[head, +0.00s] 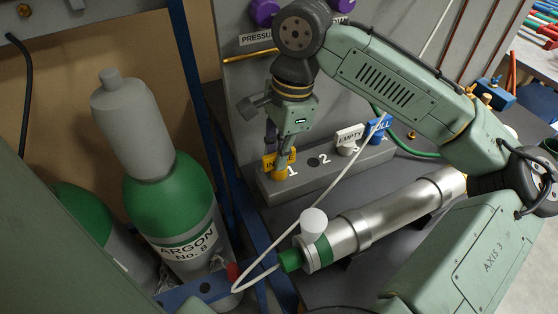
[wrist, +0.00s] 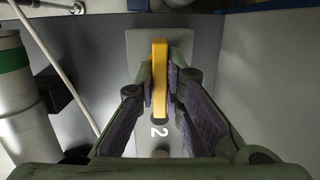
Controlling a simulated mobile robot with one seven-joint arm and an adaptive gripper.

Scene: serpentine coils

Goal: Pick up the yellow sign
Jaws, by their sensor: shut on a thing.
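The yellow sign (head: 270,162) stands at the spot marked 1 on the grey numbered block, with part of its lettering showing. My gripper (head: 283,160) is over it from above, and its fingers hide part of the sign. In the wrist view the sign (wrist: 159,85) shows edge-on as a yellow strip between the two finger pads of my gripper (wrist: 160,88), which is shut on it. The sign's round yellow base (head: 279,174) appears to rest on or just above the block; I cannot tell which.
The grey block (head: 325,170) also carries a white EMPTY sign (head: 349,137) and a blue FULL sign (head: 379,126). A silver cylinder (head: 385,217) with a thin pale hose lies in front. A green and grey argon bottle (head: 168,195) stands at left. A wall panel is close behind.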

